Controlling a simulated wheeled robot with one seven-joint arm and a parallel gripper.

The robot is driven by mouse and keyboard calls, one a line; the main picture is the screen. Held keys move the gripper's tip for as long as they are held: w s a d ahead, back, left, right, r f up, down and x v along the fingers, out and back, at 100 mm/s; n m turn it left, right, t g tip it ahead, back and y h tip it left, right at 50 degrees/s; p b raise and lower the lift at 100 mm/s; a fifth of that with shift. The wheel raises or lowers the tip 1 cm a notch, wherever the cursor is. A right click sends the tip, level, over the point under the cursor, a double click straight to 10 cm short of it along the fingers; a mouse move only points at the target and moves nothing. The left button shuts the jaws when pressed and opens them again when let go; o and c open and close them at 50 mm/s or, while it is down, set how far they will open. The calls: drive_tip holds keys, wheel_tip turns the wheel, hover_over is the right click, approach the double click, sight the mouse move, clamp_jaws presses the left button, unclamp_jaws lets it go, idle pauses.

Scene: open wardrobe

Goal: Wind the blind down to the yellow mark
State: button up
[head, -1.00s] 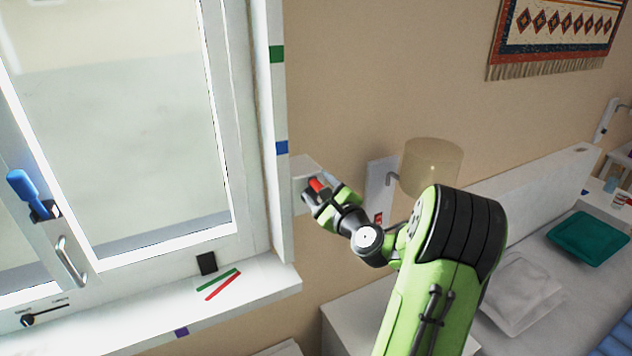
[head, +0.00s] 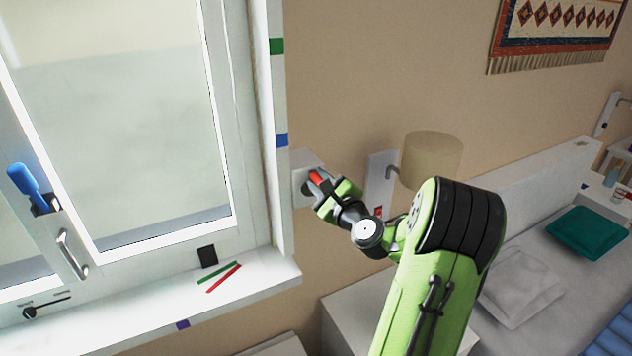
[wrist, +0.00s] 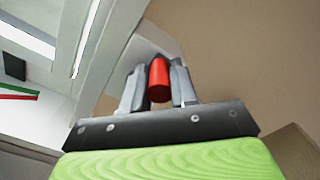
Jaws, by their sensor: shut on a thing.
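A red handle (head: 316,177) stands out in front of a white box (head: 300,188) on the beige wall, just right of the window frame. My gripper (head: 325,186) is shut on the red handle. In the wrist view the red handle (wrist: 159,78) sits between the two grey fingers of my gripper (wrist: 158,88). Green (head: 277,46) and blue (head: 281,140) marks show on the window's side frame. I see no yellow mark, and I cannot make out the blind's lower edge.
The window sill (head: 240,292) carries a green strip and a red strip (head: 224,277). A wall lamp (head: 431,158) is close to the right of my gripper. A white bedside top (head: 350,312) and a bed with a green cushion (head: 588,233) lie lower right.

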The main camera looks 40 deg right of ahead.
drive_tip(key=shift+s+d+f, duration=0.15)
drive_tip(key=shift+d, duration=0.35)
drive_tip(key=shift+s+d+f, duration=0.1)
drive_tip(key=shift+s+d, duration=0.05)
drive_tip(key=shift+d, duration=0.35)
drive_tip(key=shift+s+d+f+b, duration=0.25)
drive_tip(key=shift+d+f+b, duration=0.1)
drive_tip(key=shift+d+f, duration=0.3)
drive_tip(key=shift+o, duration=0.2)
drive_tip(key=shift+s+d+f+b, duration=0.1)
drive_tip(key=shift+d+f+b, duration=0.2)
drive_tip(key=shift+f+b, duration=0.35)
drive_tip(key=shift+d+f, duration=0.15)
drive_tip(key=shift+f, duration=0.1)
drive_tip(key=shift+c, duration=0.3)
drive_tip(key=shift+r, duration=0.15)
